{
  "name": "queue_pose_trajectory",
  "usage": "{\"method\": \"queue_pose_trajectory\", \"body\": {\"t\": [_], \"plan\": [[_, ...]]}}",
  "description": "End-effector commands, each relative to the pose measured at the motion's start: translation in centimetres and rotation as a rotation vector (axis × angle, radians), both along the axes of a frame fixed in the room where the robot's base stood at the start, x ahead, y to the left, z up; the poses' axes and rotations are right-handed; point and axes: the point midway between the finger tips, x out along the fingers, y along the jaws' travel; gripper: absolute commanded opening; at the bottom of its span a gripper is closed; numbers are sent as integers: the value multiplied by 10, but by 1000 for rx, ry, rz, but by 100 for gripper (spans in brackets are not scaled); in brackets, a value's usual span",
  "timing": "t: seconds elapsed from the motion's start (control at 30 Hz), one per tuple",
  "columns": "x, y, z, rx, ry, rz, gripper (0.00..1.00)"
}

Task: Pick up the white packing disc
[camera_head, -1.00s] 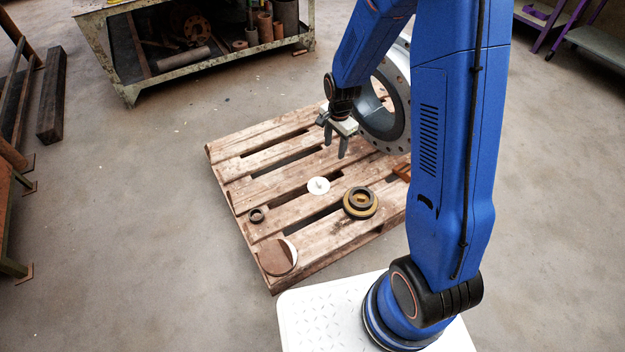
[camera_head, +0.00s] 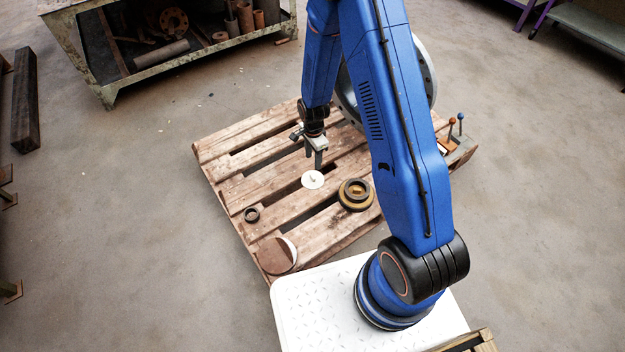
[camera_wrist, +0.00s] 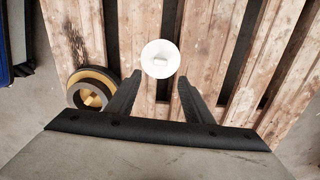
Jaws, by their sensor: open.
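The white packing disc (camera_head: 312,180) lies flat on a wooden pallet (camera_head: 225,158) and has a small raised knob at its middle. In the wrist view the disc (camera_wrist: 160,60) shows just beyond and between my fingertips, with nothing covering it. My gripper (camera_head: 314,160) points down, open and empty, a little behind the disc in the head view. In the wrist view its two dark fingers (camera_wrist: 158,80) are spread apart. The fingers appear to be above the pallet, not touching the disc.
A small dark ring (camera_head: 252,214) and a round brown and white piece (camera_head: 278,256) lie nearer. A large flanged pipe (camera_head: 425,75) stands behind my arm. The pallet has open gaps.

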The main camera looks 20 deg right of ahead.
Motion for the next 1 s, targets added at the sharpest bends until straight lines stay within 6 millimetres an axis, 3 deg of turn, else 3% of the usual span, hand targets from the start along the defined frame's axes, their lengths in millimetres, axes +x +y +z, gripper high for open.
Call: {"method": "queue_pose_trajectory", "body": {"t": [0.33,0.77,1.0], "plan": [[-1,0,-48,0,2,0,47],[0,-1,-70,0,2,0,47],[1,-2,-98,0,2,1,47]]}}
